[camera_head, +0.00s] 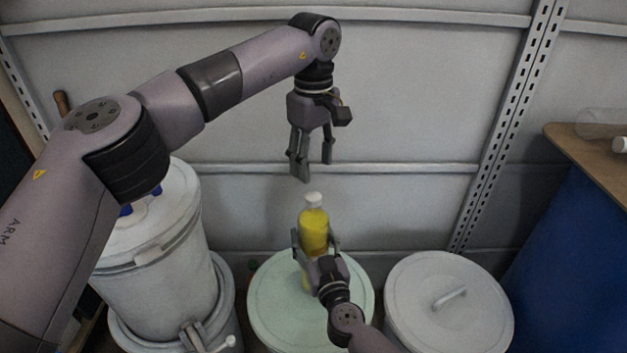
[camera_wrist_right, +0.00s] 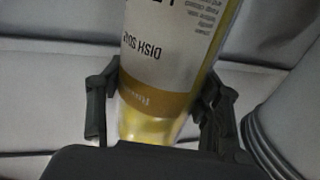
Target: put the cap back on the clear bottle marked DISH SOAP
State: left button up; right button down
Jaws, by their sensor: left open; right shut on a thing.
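The clear bottle (camera_head: 314,229) with yellow liquid stands upright above the pale green drum lid, and a white cap (camera_head: 313,199) sits on its top. Its DISH SOAP label shows upside down in the right wrist view (camera_wrist_right: 150,52). My right gripper (camera_head: 316,239) is shut around the bottle's body, one finger on each side; the right wrist view shows both fingers too (camera_wrist_right: 155,105).
The green lid (camera_head: 265,305) is bare around the bottle. A grey lidded drum (camera_head: 447,305) stands right of it, and a white drum (camera_head: 160,270) with a tap stands left. At right, a wooden board (camera_head: 575,150) on a blue drum (camera_head: 565,245) bears a clear container (camera_head: 598,122). A wall is behind.

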pick_arm(q)
notch_tip(320, 180, up, 4)
dwell(0.4)
pick_arm(e)
jog(key=shift+c, duration=2)
grip_release()
jog(key=v, duration=1.2)
pick_arm(q)
jog(key=shift+f, duration=0.1)
pick_arm(e)
jog(key=shift+s, duration=0.1)
